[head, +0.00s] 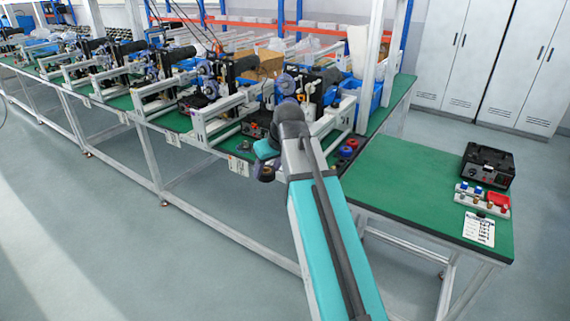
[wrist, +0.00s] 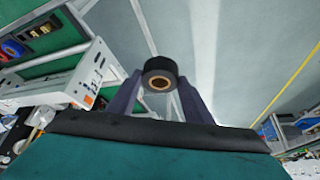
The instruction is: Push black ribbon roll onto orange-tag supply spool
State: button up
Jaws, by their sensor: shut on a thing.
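The black ribbon roll (wrist: 160,75) has a tan core. In the wrist view it sits between the two dark fingers of my gripper (wrist: 160,92), which is shut on it. In the head view my gripper (head: 266,165) is at the end of my teal arm, in front of the bench edge, and the roll is small and dark there. I cannot make out an orange-tag supply spool for certain; several coder machines (head: 205,95) with rollers stand along the green bench, some partly hidden by my arm.
A green table (head: 410,185) at the right holds a black case (head: 487,165), a rack of small coloured parts (head: 482,199) and a white sheet (head: 479,229). Red and blue rings (head: 347,148) lie near its left end. The floor (head: 120,220) in front of the bench is clear.

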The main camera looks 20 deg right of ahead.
jog(key=shift+s+a+m+h, duration=0.35)
jog(key=shift+s+m+h, duration=0.05)
jog(key=shift+s+m, duration=0.45)
jog(key=shift+s+d+m, duration=0.2)
jog(key=shift+m, duration=0.15)
jog(key=shift+w, duration=0.15)
